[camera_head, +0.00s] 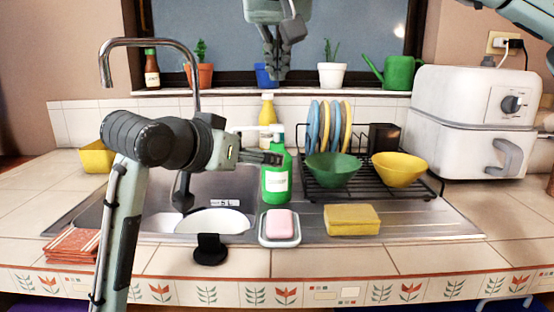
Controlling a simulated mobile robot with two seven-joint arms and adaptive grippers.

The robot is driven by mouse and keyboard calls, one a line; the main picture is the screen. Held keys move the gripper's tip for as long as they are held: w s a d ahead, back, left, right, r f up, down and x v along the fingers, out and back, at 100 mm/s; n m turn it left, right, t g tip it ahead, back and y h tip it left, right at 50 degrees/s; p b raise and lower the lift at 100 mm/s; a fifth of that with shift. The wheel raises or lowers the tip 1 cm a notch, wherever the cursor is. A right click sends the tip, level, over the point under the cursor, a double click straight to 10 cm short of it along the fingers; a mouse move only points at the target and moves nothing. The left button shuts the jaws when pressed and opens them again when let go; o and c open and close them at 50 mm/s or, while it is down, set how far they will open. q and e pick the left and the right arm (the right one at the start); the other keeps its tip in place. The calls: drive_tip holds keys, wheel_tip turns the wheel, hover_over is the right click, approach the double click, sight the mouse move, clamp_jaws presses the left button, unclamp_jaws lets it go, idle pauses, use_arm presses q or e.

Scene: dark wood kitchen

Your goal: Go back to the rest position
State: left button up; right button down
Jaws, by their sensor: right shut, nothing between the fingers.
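My right gripper (276,76) hangs at the top middle, in front of the window, fingers pointing down. It is shut and empty, above the counter and apart from everything on it. My left arm rises from the lower left, and its gripper (271,158) points right over the sink. Its fingertips overlap the green soap bottle (276,184) in the picture. I cannot tell whether they touch it, or whether the jaws are open or shut.
A dish rack (372,194) holds plates, a green bowl (332,168) and a yellow bowl (399,168). A pink soap (279,222) and yellow sponge (352,219) lie near the front. A white air fryer (455,108) stands right. Potted plants line the sill.

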use_arm(q)
drive_tip(key=x, duration=1.1)
drive_tip(key=shift+w+d, duration=0.1)
drive_tip(key=shift+w, duration=0.3)
drive_tip(key=shift+v, duration=0.85)
drive_tip(key=shift+s+r, duration=0.2)
drive_tip(key=shift+s, duration=0.15)
drive_tip(key=shift+v, duration=2.55)
use_arm(e)
drive_tip(key=w+d+m+g+y, duration=0.1)
drive_tip(key=w+m+g+y, duration=0.2)
drive_tip(key=m, duration=1)
drive_tip(key=w+r+m+g+y, duration=0.1)
drive_tip(key=w+m+g+y, duration=0.2)
drive_tip(key=m, duration=1)
drive_tip(key=shift+w+d+y, duration=0.35)
drive_tip(key=shift+w+y, duration=0.35)
drive_tip(key=shift+w, duration=0.55)
